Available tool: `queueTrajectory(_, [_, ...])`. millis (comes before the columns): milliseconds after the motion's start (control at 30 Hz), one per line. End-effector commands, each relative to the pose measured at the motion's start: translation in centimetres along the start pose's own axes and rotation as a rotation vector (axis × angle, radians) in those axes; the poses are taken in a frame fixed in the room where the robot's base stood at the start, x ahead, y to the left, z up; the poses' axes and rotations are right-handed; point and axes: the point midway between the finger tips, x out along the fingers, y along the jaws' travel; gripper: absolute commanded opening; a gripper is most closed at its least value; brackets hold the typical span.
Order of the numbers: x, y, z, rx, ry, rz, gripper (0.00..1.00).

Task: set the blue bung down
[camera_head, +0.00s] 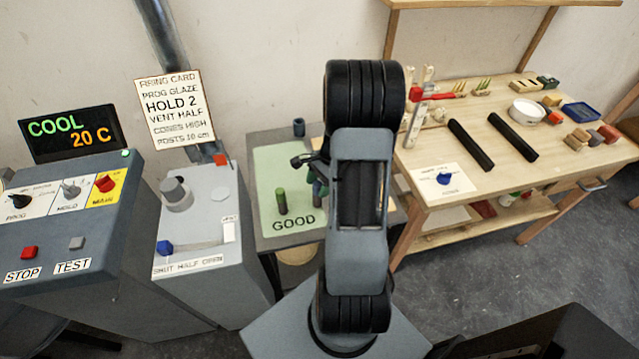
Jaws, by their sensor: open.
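My gripper (302,160) is open and shows as a small dark shape at the left of my arm, over the mat side of the grey table. The green mat (265,170) marked GOOD lies on that table. A green-topped dark peg (281,201) stands on the mat. A bluish and green piece (317,190) shows below my gripper, partly hidden by my arm; whether they touch is unclear. A dark blue-grey cylinder (299,127) stands at the table's back edge. I cannot tell which of these blue pieces is the bung.
A grey box (205,215) with a blue slider knob (165,247) stands left of the table. A control panel (60,215) is farther left. The wooden bench (470,130) at right holds a card (442,186) with a blue piece, black bars and a white bowl (527,111).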

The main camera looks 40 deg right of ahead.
Motion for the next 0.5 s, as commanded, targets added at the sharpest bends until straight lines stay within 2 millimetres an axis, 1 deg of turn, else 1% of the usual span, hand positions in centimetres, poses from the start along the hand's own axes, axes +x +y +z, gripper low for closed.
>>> queueTrajectory(67, [-0.2, 0.0, 0.0, 0.0, 0.0, -0.001, 0.55])
queueTrajectory(167, [-1.1, -0.1, -0.1, 0.001, 0.002, -0.004, 0.55])
queueTrajectory(267, [-2.8, -0.1, -0.1, 0.001, 0.003, -0.004, 0.55])
queueTrajectory(500, [-7.4, -0.1, -0.1, 0.001, 0.002, -0.004, 0.55])
